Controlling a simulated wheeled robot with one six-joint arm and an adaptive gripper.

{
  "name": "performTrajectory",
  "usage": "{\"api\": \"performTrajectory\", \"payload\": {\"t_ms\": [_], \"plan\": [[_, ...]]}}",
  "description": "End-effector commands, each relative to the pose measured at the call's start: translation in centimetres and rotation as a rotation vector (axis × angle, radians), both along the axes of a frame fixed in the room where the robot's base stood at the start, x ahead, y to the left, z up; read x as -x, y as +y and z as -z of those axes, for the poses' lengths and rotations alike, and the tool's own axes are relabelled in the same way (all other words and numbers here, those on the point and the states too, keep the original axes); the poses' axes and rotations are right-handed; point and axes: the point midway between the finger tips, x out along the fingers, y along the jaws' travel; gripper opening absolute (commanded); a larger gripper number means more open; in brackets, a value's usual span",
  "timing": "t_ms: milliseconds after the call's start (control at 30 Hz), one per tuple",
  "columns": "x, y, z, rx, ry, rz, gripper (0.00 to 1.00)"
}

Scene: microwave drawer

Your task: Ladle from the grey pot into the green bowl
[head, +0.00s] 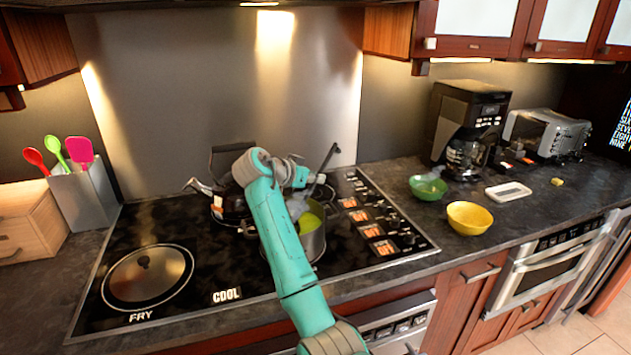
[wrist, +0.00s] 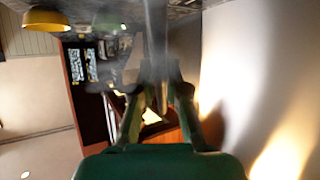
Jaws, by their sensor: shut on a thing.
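The grey pot (head: 314,246) stands on the cooktop and holds yellow-green contents. My gripper (head: 312,181) is above the pot, shut on the ladle (head: 328,160), whose dark handle slants up to the right. In the wrist view the ladle's handle (wrist: 156,35) runs between the fingers of my gripper (wrist: 158,98). The ladle's lower end is toward the pot; whether it is in the contents I cannot tell. The green bowl (head: 428,188) stands on the counter right of the cooktop. It also shows, blurred, in the wrist view (wrist: 108,23).
A yellow bowl (head: 470,218) stands in front of the green bowl. A white dish (head: 508,192), coffee maker (head: 468,125) and toaster (head: 548,134) are on the right counter. A dark kettle (head: 232,203) is left of the pot. A lidded pan (head: 148,276) is front left.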

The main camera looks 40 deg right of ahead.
Motion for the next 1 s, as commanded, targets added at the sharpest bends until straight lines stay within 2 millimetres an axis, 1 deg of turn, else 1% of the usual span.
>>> {"api": "performTrajectory", "payload": {"t_ms": [900,1000], "plan": [[-0.5,-1.9,-3.5,-0.185,0.044,0.000,0.00],[-0.5,-2.3,-3.6,-0.223,0.054,0.001,0.00]]}}
